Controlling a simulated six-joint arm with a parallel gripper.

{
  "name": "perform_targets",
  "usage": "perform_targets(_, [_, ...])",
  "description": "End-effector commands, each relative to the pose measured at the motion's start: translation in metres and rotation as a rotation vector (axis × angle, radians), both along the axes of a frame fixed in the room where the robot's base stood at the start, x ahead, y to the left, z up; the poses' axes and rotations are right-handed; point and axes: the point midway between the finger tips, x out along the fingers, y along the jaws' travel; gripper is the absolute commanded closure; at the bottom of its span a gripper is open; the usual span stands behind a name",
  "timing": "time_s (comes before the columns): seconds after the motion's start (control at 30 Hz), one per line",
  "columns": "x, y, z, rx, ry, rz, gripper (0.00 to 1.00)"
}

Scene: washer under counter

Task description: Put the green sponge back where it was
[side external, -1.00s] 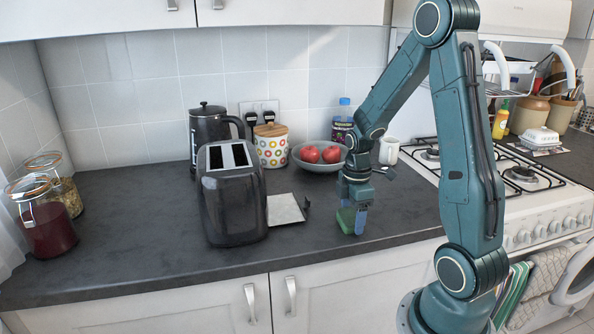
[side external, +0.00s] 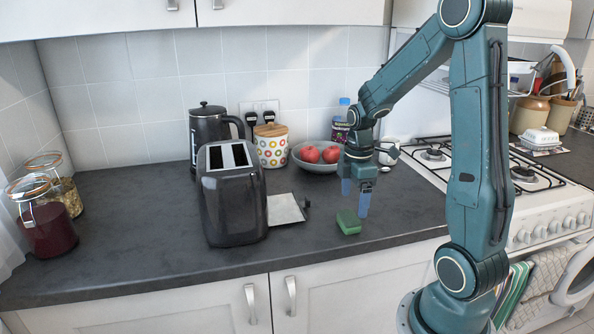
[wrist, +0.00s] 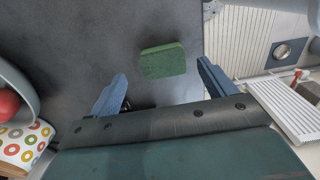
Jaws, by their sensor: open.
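The green sponge (side external: 348,222) lies flat on the dark counter, to the right of the toaster and near the front edge. It also shows in the wrist view (wrist: 163,60), beyond and between the fingertips. My gripper (side external: 354,200) is above and slightly behind the sponge, pointing down, with its blue fingers apart and nothing between them. In the wrist view my gripper (wrist: 163,82) is wide open and clear of the sponge.
A black toaster (side external: 232,195) stands left of the sponge, with a flat light board (side external: 286,208) beside it. A bowl (side external: 318,163) of red fruit and a white mug (side external: 389,151) stand behind. The gas hob (side external: 480,175) is right. The counter around the sponge is clear.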

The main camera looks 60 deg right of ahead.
Motion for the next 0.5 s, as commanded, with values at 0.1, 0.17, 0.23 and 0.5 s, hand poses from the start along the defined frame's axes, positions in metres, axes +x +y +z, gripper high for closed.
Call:
perform_targets(0.1, [0.001,-0.001,0.021,-0.003,-0.004,0.000,0.17])
perform_targets(0.17, [0.000,0.000,0.031,-0.003,-0.004,0.000,0.17])
perform_targets(0.23, [0.000,0.000,0.041,-0.002,-0.002,0.000,0.17])
perform_targets(0.5, [0.000,0.000,0.064,-0.001,-0.001,0.000,0.17])
